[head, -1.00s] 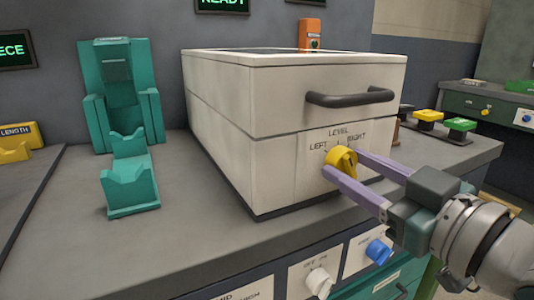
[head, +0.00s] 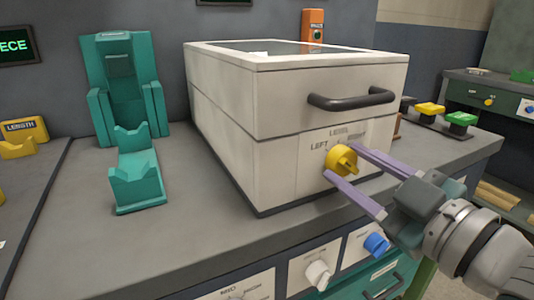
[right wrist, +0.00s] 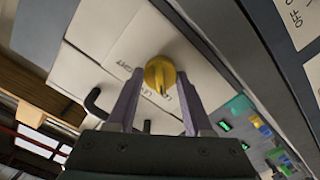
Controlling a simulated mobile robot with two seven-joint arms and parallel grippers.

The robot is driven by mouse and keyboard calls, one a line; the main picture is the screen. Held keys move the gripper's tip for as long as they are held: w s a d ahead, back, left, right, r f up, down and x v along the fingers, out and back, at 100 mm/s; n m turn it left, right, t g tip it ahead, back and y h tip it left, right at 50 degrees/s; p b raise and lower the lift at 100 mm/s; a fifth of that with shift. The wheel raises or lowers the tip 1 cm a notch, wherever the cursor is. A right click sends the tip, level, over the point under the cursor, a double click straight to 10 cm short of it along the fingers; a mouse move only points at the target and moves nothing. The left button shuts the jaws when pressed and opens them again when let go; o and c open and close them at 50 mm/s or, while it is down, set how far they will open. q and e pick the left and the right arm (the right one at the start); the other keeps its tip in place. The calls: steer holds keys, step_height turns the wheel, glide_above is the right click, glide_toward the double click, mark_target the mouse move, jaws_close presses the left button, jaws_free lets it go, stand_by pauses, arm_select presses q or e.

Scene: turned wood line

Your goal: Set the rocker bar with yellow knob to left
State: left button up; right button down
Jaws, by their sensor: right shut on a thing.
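The yellow knob (head: 342,159) sits on the front of a cream box (head: 225,115), under a plate lettered LEFT, LEVEL and RIGHT. My right gripper (head: 341,162) comes in from the right, with its two purple fingers on either side of the knob, shut on it. In the right wrist view the knob (right wrist: 160,73) sits between the fingertips of the right gripper (right wrist: 158,78), with a ridge across its face. I cannot tell for sure which label the knob points to. My left gripper is not in view.
A dark handle (head: 352,100) sticks out above the knob. A teal cradle (head: 137,180) stands left of the box on the grey bench. A white knob (head: 318,273) and a blue knob (head: 376,244) are on the bench front below. Yellow and green buttons (head: 445,113) stand to the right.

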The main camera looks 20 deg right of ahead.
stand_by(0.3)
steer(key=shift+c, duration=1.5)
jaws_free()
steer(key=shift+s, duration=0.25)
steer(key=s, duration=0.9)
steer(key=shift+s+d+p, duration=0.2)
steer(key=shift+d+p, duration=0.1)
steer(key=shift+d, duration=0.1)
